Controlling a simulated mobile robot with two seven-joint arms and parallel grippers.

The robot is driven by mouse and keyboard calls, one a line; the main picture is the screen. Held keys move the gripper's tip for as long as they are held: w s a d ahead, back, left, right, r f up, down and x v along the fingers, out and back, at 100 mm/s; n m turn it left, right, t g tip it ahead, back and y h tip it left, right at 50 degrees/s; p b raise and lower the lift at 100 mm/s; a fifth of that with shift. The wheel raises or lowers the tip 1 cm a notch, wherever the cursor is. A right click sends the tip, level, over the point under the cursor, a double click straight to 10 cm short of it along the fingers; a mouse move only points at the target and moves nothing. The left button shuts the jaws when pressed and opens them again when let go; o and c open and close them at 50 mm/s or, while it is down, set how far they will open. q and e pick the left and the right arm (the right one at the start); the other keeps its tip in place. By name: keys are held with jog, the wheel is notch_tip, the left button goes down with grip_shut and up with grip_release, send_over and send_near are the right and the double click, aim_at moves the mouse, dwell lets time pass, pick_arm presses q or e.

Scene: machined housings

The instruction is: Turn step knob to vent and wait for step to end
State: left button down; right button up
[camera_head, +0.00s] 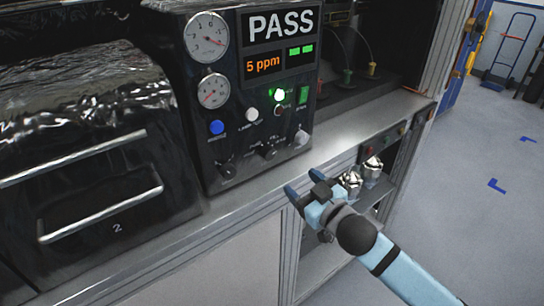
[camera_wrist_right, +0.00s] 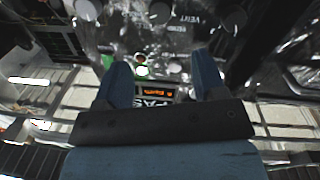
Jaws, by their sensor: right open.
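The black test panel (camera_head: 240,120) stands on the bench with a row of dark knobs along its lower front. A left knob (camera_head: 227,170), a middle knob (camera_head: 269,149) and a pale right knob (camera_head: 301,137) show; their pointer settings are too small to read. In the right wrist view, a knob (camera_wrist_right: 160,12) and lettering that seems to read VENT (camera_wrist_right: 202,20) show near the top. My right gripper (camera_head: 303,184) is open and empty, in front of and below the panel, apart from the knobs. My left gripper is not in view.
Two shiny metal housings (camera_head: 352,181) sit just right of my right gripper. The grey bench edge (camera_head: 200,229) runs below the panel. A dark chamber with a metal handle (camera_head: 102,208) stands at left. The floor at right is open, with a blue hand truck (camera_head: 510,50) behind.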

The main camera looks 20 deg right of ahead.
aim_at(270, 155)
jog(key=p+x, duration=0.1)
jog(key=x, duration=1.1)
jog(key=shift+w+a, duration=0.2)
jog(key=shift+w, duration=0.2)
jog(key=c, duration=0.9)
